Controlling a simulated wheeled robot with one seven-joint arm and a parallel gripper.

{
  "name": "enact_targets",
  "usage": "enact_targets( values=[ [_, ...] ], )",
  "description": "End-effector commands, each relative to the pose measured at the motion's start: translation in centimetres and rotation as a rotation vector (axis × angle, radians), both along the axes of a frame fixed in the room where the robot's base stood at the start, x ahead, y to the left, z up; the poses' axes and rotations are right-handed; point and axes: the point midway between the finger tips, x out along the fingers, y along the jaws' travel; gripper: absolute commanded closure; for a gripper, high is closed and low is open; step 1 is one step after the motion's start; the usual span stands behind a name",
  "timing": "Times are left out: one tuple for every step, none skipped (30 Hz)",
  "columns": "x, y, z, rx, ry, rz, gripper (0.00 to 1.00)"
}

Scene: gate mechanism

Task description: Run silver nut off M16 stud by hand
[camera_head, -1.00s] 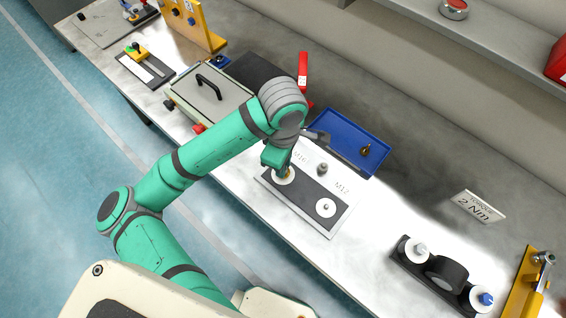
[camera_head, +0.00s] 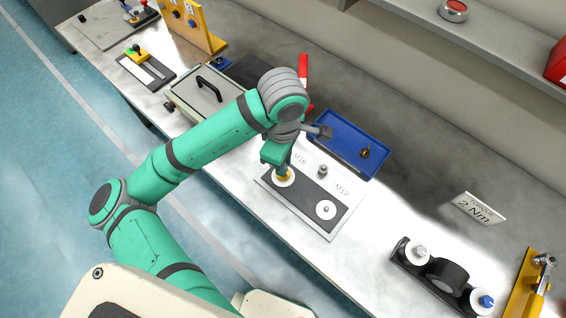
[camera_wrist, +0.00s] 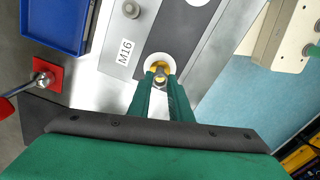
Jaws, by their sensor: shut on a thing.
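My gripper (camera_head: 284,169) points down at the white disc (camera_head: 283,180) by the M16 label (camera_head: 300,159), at the left end of the dark plate. In the wrist view its green fingers (camera_wrist: 160,72) are closed over the middle of the white disc (camera_wrist: 150,60). The fingers hide most of the nut and the stud, so I cannot tell how far up the thread the nut sits.
A second white disc (camera_head: 326,210) with a small stud lies by the M12 label (camera_head: 342,188). A short silver post (camera_head: 322,170) stands behind the plate. A blue tray (camera_head: 345,142) holding a brass-coloured piece is further back. A grey box with a black handle (camera_head: 209,88) stands left.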

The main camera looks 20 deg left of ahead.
Motion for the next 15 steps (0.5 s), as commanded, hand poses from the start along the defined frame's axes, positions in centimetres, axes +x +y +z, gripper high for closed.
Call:
enact_targets(
  values=[
    [0.1, 0.0, 0.6, 0.003, -0.002, -0.001, 1.0],
    [0.1, 0.0, 0.9, 0.003, -0.002, -0.001, 1.0],
    [0.0, 0.0, 1.2, 0.002, -0.001, -0.001, 1.0],
    [0.0, 0.0, 1.4, 0.002, -0.001, -0.001, 1.0],
    [0.0, 0.0, 1.5, 0.002, -0.001, -0.001, 1.0],
    [0.0, 0.0, 1.6, 0.002, -0.001, -0.001, 1.0],
    [0.0, 0.0, 1.7, 0.001, -0.001, 0.0, 1.0],
    [0.0, 0.0, 1.7, 0.001, -0.001, 0.0, 1.0],
    [0.0, 0.0, 1.6, 0.001, -0.001, 0.0, 1.0],
    [0.0, 0.0, 1.6, 0.001, -0.001, 0.0, 1.0],
    [0.0, 0.0, 1.6, 0.001, -0.001, 0.0, 1.0],
    [0.0, 0.0, 1.6, 0.0, -0.001, 0.0, 1.0],
    [0.0, 0.0, 1.6, 0.0, -0.001, 0.0, 1.0],
    [0.0, 0.0, 1.6, 0.001, -0.001, 0.0, 1.0],
    [0.0, 0.0, 1.6, 0.001, -0.001, 0.0, 1.0]
  ],
)
